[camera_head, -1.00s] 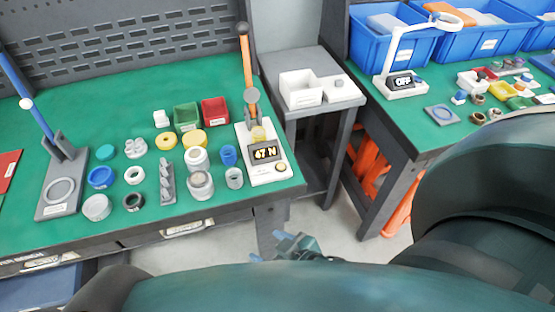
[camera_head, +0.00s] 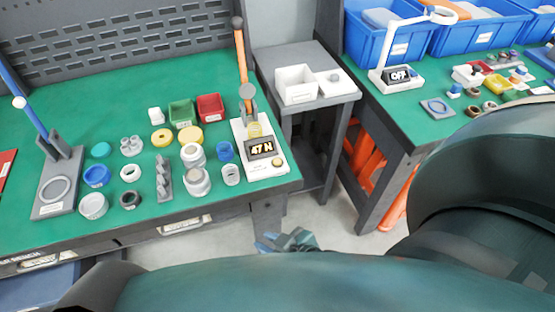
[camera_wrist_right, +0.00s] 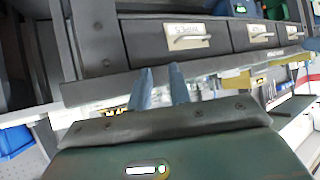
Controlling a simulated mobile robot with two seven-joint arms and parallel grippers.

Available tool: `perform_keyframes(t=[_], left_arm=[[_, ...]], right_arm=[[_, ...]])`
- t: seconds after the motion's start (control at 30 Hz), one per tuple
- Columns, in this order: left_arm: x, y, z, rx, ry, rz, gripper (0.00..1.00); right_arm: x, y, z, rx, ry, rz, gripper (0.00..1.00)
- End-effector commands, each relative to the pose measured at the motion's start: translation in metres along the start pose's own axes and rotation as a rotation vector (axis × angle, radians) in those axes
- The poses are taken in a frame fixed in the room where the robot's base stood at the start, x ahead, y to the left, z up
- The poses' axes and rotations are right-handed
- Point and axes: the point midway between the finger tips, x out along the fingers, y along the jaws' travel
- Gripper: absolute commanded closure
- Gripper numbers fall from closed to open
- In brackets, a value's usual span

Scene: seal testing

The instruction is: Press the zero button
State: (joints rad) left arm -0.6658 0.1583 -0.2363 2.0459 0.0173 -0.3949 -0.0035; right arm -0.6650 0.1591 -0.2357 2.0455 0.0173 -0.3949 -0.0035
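The white tester (camera_head: 254,131) stands at the right end of the left green bench, with an upright orange lever (camera_head: 242,62). Its dark display (camera_head: 262,147) reads 47 N. A round yellowish button (camera_head: 278,162) sits at its lower right front corner; I take it for the zero button. My right gripper (camera_head: 284,242) is below the bench's front edge, apart from the tester. In the right wrist view its two bluish fingers (camera_wrist_right: 162,88) are separated by a narrow gap with nothing between them. My left gripper is not in view.
Several cups, rings and bins crowd the left green bench (camera_head: 80,120) beside the tester. A grey side table (camera_head: 312,60) with white boxes stands to its right. A second bench holds blue bins (camera_head: 480,38) and a device reading OFF (camera_head: 398,76). Drawers (camera_wrist_right: 190,40) show in the wrist view.

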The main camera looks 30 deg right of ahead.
Motion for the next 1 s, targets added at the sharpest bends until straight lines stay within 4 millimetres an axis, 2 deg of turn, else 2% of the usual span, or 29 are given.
perform_keyframes(t=[0.03,0.23,1.0], left_arm=[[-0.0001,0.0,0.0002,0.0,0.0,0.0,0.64],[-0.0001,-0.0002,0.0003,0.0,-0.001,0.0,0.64],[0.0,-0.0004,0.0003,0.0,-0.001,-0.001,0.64]], right_arm=[[0.0,0.0001,-0.0001,0.0,0.0,0.0,0.85],[0.0,0.0001,-0.0003,0.0,0.001,0.0,1.0],[0.0001,0.0,-0.0005,0.0,0.001,0.0,1.0]])
